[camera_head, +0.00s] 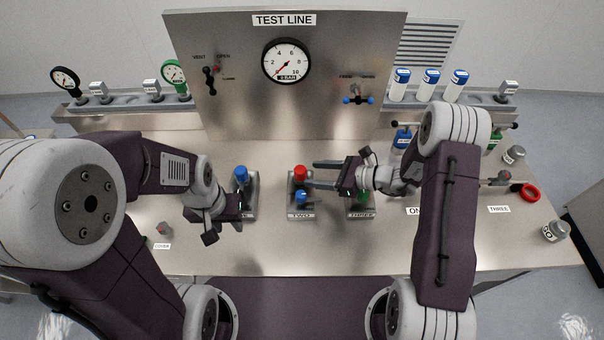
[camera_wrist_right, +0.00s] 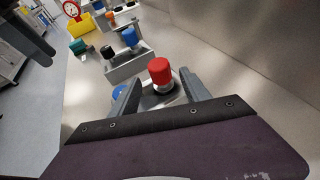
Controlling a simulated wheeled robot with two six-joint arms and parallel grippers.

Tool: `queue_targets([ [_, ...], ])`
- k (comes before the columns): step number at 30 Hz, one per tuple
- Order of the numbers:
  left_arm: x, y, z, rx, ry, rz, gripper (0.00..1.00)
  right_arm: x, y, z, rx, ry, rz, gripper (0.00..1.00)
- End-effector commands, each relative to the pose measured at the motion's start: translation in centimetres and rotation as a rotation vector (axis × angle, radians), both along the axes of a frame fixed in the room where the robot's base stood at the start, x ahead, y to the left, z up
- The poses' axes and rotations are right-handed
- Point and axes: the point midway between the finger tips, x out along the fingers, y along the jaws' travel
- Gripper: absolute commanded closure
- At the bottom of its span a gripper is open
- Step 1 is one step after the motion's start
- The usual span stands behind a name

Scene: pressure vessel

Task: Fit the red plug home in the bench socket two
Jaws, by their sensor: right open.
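The red plug (camera_head: 300,173) stands upright at the far end of the bench block labelled TWO (camera_head: 301,213). A blue knob (camera_head: 301,197) sits on the same block, nearer to me. My right gripper (camera_head: 312,174) is open, its fingers pointing left at the red plug. In the right wrist view the red plug (camera_wrist_right: 160,71) shows between and beyond the two open fingers. I cannot tell how deep the plug sits. My left gripper (camera_head: 230,212) is beside the left block; its finger gap is unclear.
The TEST LINE panel (camera_head: 285,100) rises behind. The front middle of the bench is clear.

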Motion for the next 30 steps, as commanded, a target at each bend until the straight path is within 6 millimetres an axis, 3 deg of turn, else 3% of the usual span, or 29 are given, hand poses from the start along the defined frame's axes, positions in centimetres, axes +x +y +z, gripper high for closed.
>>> queue_targets([
  [6,0.0,0.0,-0.4,0.000,0.000,0.000,0.64,-1.0,-2.4,1.1,0.001,-0.001,-0.001,0.45],
  [17,0.0,0.0,-0.4,0.000,0.000,0.000,0.64,-1.7,-2.5,1.4,-0.017,-0.004,0.028,0.45],
  [19,0.0,0.0,-0.4,0.000,0.000,0.000,0.64,-4.1,-1.6,1.7,-0.094,-0.026,0.146,0.45],
  [21,0.0,0.0,-0.4,0.000,0.000,0.000,0.64,-8.7,-1.1,1.8,-0.250,-0.081,0.373,0.45],
  [23,0.0,0.0,-0.4,0.000,0.000,0.000,0.64,-13.1,-2.0,1.6,-0.429,-0.164,0.617,0.45],
  [25,0.0,0.0,-0.4,0.000,0.000,0.000,0.64,-16.8,-4.6,1.4,-0.642,-0.291,0.896,0.45],
  [27,0.0,0.0,-0.4,0.000,0.000,0.000,0.64,-18.6,-7.6,1.6,-0.838,-0.437,1.142,0.45],
  [30,0.0,0.0,-0.4,0.000,0.000,0.000,0.64,-18.9,-10.9,2.4,-1.053,-0.633,1.408,0.45],
])
